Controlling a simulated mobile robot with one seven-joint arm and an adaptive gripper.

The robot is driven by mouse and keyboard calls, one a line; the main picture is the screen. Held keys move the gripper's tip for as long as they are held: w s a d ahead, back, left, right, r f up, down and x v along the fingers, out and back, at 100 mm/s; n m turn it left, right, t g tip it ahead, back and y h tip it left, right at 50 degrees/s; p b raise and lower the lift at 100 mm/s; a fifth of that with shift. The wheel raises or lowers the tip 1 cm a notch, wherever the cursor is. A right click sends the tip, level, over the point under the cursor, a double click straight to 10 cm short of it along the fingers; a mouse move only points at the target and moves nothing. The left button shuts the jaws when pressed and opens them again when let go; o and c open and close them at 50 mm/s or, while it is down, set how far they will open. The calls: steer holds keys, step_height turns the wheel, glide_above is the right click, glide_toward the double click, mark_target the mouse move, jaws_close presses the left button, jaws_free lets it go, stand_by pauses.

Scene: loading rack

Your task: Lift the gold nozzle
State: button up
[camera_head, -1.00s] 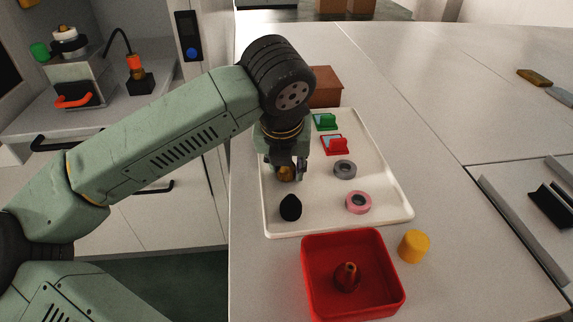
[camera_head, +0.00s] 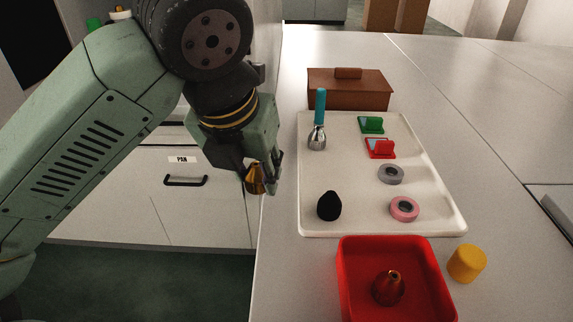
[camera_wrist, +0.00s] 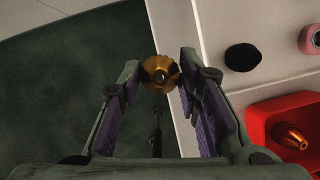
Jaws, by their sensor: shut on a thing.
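The gold nozzle (camera_head: 255,180) is a small cone. My gripper (camera_head: 263,182) is shut on it and holds it in the air, left of the table's near-left edge and clear of the white tray (camera_head: 303,180). In the wrist view the gold nozzle (camera_wrist: 160,72) shows end-on at the fingertips, with a dark hole in its middle; the fingers hide part of its side in the head view.
On the white tray are a black rounded thing (camera_head: 329,206), a teal-handled tool (camera_head: 319,115), green and red clips and two rings. A red bin (camera_head: 350,270) holds a copper-coloured nozzle (camera_head: 390,288). A yellow cylinder (camera_head: 467,263) and a brown box (camera_head: 349,92) stand nearby.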

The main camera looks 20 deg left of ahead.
steer(key=shift+s+a+r, duration=0.3)
steer(key=shift+s+a, duration=0.1)
steer(key=shift+s, duration=0.35)
steer(key=shift+r+p, duration=0.65)
steer(key=shift+r, duration=0.7)
